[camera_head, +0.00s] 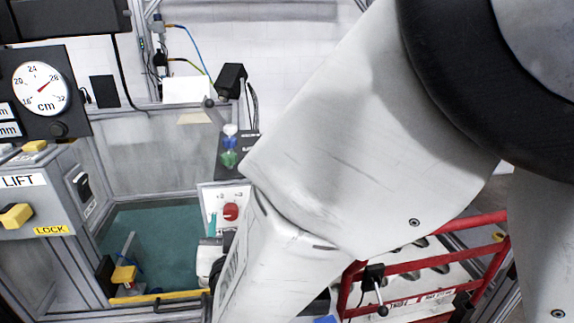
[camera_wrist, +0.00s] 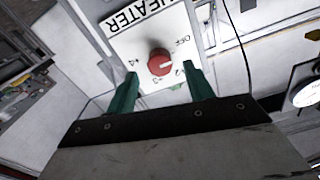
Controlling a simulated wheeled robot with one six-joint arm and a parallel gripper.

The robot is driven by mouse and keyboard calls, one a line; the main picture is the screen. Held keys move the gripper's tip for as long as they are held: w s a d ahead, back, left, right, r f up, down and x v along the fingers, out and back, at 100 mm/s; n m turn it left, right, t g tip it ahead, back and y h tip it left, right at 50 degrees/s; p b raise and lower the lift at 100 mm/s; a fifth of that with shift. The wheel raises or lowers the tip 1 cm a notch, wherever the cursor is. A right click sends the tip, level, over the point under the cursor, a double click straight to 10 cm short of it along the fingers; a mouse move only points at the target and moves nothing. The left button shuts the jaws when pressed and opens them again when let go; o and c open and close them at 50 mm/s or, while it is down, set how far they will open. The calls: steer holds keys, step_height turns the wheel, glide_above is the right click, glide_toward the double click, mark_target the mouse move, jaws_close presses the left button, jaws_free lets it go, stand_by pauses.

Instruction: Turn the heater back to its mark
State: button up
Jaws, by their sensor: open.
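The heater panel (camera_wrist: 128,43) is a white plate lettered HEATER, upside down in the wrist view, with OFF and number marks around its red round knob (camera_wrist: 160,62). A pale line on the knob seems to point right, between OFF and the 2; it is too small to be sure. My gripper (camera_wrist: 161,80) is open, its two green fingers apart, one to each side of the knob's near side. I cannot tell whether they touch it. In the head view the panel (camera_head: 215,194) and the knob (camera_head: 231,212) show at my arm's left edge; most of my gripper is hidden.
A dial gauge in cm (camera_head: 43,89) and a LIFT box (camera_head: 30,196) with yellow levers stand at the left. A red railing (camera_head: 420,255) is at the lower right. A teal-floored bay (camera_head: 165,235) lies left of the panel.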

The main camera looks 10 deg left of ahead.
mark_target(231, 212)
steer(key=shift+x, duration=1.45)
steer(key=c, duration=1)
steer(key=shift+o, duration=0.2)
steer(key=shift+m, duration=0.3)
steer(key=m, duration=1.1)
steer(key=shift+d+f, duration=0.1)
